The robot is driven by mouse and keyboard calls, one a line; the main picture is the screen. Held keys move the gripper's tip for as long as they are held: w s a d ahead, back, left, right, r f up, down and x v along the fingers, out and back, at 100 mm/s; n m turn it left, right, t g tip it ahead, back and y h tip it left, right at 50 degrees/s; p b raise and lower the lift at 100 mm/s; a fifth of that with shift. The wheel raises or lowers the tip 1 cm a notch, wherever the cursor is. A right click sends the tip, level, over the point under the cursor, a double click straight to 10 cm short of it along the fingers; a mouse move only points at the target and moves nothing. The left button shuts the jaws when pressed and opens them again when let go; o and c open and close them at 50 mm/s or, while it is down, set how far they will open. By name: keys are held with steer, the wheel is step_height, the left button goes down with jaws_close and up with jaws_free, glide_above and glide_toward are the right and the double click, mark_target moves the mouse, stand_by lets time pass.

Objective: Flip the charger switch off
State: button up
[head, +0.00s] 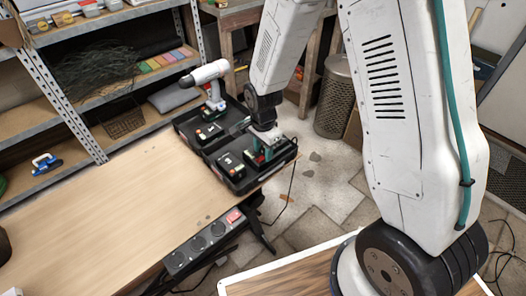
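A grey power strip (205,242) with several round sockets sits at the front edge of the wooden table. A red rocker switch (235,216) is at its right end; its on or off position is too small to tell. A black open case (186,124) lies at the table's far right corner, holding a white drill (206,76) and battery-like blocks (230,165). My gripper (264,143) points down over the right part of the case, close to a dark green-and-red block (258,157). It is beyond the red switch and apart from it. Whether its fingers grip that block is unclear.
The wooden table (90,215) is mostly bare to the left. Metal shelves (75,125) stand behind it. A mesh bin (336,98) stands on the floor at the back. Cables (285,195) hang beside the table's right end.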

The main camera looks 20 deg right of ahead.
steer(key=shift+f, duration=0.6)
steer(key=shift+c, duration=0.3)
jaws_close()
steer(key=shift+s, duration=0.1)
steer(key=shift+s+a+r+t+h, duration=0.1)
steer(key=shift+a+t+h, duration=0.25)
steer(key=shift+h, duration=0.65)
